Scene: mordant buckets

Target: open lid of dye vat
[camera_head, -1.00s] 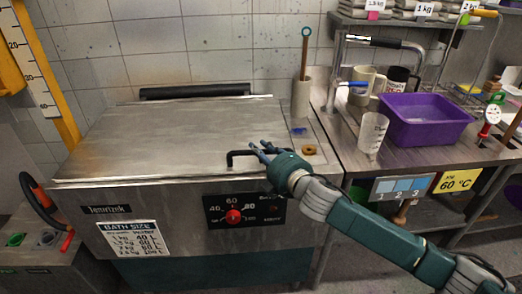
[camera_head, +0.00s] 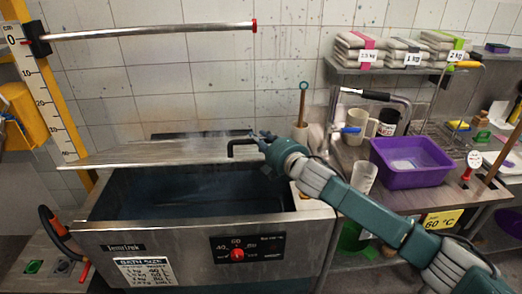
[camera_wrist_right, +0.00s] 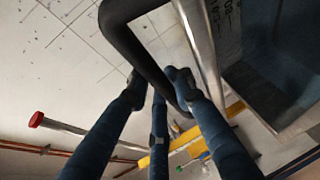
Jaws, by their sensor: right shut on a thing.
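The dye vat (camera_head: 290,226) is a steel tank with a red dial on its front. Its lid (camera_head: 160,153) is raised clear of the front rim and seen nearly edge-on, with dark liquid (camera_head: 200,200) showing beneath. My right gripper (camera_head: 262,142) is shut on the black lid handle (camera_head: 236,146) at the lid's right end. In the right wrist view the dark handle (camera_wrist_right: 140,50) passes between the gripper's fingers (camera_wrist_right: 165,85). My left gripper is not in view.
A purple basin (camera_head: 410,163) stands on the steel table to the right, beside mugs and a clear beaker (camera_head: 363,176). A yellow post with a scale (camera_head: 45,105) stands at the left, with a horizontal rod (camera_head: 150,31) across the top. Shelves with folded cloths (camera_head: 400,50) hang at the back right.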

